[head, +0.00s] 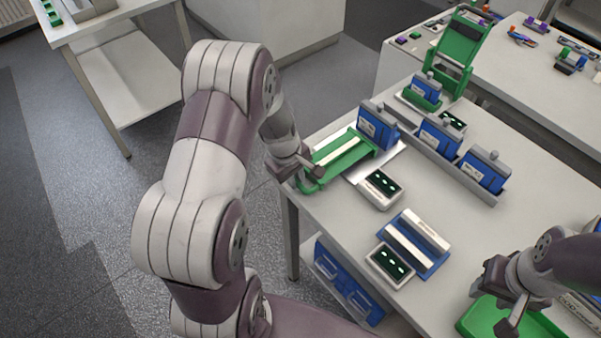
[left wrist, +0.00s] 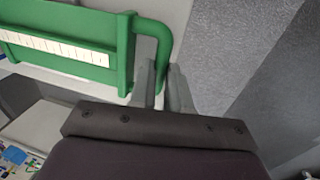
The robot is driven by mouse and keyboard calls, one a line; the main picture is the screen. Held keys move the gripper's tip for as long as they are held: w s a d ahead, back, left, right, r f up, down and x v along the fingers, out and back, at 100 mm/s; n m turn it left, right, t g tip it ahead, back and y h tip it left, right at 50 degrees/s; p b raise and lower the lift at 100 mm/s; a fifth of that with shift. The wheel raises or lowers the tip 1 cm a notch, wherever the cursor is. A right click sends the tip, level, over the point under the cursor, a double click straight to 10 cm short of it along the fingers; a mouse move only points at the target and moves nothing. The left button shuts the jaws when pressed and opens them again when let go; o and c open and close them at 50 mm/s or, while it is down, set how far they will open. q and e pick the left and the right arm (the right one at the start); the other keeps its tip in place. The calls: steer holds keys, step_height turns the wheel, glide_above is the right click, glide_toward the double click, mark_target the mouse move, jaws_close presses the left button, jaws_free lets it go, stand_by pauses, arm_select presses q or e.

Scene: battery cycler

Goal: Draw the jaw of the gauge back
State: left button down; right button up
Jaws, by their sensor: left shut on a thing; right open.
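The green gauge (head: 345,160) with a pale scale strip lies at the table's left edge. A blue battery cell (head: 377,127) stands at its far right end. In the left wrist view, the gauge's green body (left wrist: 118,55) bears a white ruled scale (left wrist: 55,47), and a bent green handle (left wrist: 163,45) comes off its end. My left gripper (head: 303,172) is at the gauge's near left end; in the left wrist view its fingers (left wrist: 163,80) are shut on the handle. The jaw's contact with the cell is too small to tell. My right gripper (head: 508,302) is open and empty above the green tray.
The green tray (head: 473,320) sits at the front right. Meters (head: 381,188) (head: 390,264) and a blue-and-white block (head: 414,243) stand near the gauge. Blue cells (head: 439,134) (head: 484,171) stand in a grey rack behind. The middle right of the table is clear.

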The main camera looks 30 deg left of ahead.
arm_select(q)
steer(key=shift+s+a, duration=0.15)
steer(key=shift+s, duration=0.2)
steer(key=shift+w, duration=0.1)
steer(key=c, duration=1.1)
jaws_free()
steer(key=shift+c, duration=0.2)
steer(key=shift+o, duration=0.2)
steer(key=shift+s+a, duration=0.2)
steer(key=shift+w+r, duration=0.1)
steer(key=shift+r, duration=0.05)
step_height(320, 180, up, 12)
steer(key=s+a, duration=0.1)
steer(key=s, duration=0.1)
steer(key=shift+s, duration=0.25)
